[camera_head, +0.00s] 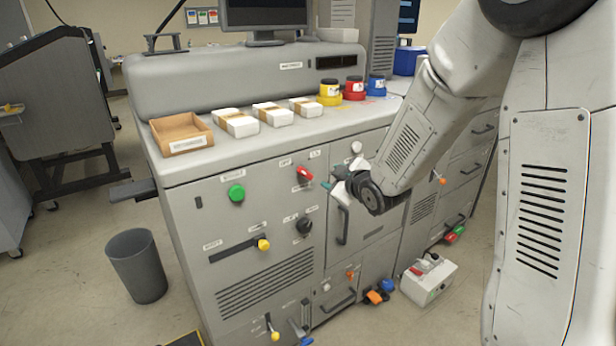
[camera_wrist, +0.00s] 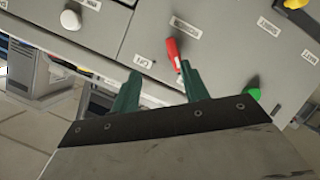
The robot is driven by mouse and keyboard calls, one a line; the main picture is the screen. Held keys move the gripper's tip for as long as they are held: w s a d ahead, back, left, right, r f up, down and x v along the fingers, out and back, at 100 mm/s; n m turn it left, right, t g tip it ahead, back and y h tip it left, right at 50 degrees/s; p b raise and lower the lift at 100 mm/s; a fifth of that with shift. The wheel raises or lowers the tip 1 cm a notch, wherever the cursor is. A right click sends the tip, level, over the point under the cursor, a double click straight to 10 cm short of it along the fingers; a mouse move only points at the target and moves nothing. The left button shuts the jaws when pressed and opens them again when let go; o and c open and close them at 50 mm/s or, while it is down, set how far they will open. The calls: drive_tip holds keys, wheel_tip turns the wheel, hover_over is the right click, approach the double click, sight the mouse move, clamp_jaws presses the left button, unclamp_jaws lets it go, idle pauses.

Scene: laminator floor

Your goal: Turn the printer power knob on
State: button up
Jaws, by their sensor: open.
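A red knob (camera_head: 304,174) sits on the grey front panel of the machine, beside a small OFF label. Its handle is tilted. In the wrist view the red knob (camera_wrist: 172,52) shows just beyond the green fingertips, nearer the right one, with the OFF label (camera_wrist: 143,62) at its left. My gripper (camera_head: 331,188) is open and empty, just right of the red knob in the head view. The fingers also show in the wrist view (camera_wrist: 160,74), apart with nothing between them. Whether a fingertip touches the knob I cannot tell.
A green button (camera_head: 236,193), a black knob (camera_head: 304,226) and a yellow-ended lever (camera_head: 262,245) are on the same panel. A cardboard tray (camera_head: 181,134) and ink tubs (camera_head: 354,88) stand on top. A bin (camera_head: 137,265) and a white box (camera_head: 429,280) stand on the floor.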

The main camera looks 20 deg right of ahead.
sight(307, 175)
drive_tip(key=w+a+f+n+t+y, duration=0.1)
drive_tip(key=w, duration=0.2)
drive_tip(key=w+a+f+n+t+y, duration=0.1)
drive_tip(key=w+a, duration=0.1)
drive_tip(key=w, duration=0.1)
drive_tip(key=w+a+f+n+t+y, duration=0.1)
drive_tip(key=w+f, duration=0.1)
drive_tip(key=w, duration=0.1)
drive_tip(key=shift+w+a+y, duration=0.2)
drive_tip(key=shift+w+y, duration=0.05)
drive_tip(key=shift+y, duration=0.05)
drive_tip(key=c, duration=1)
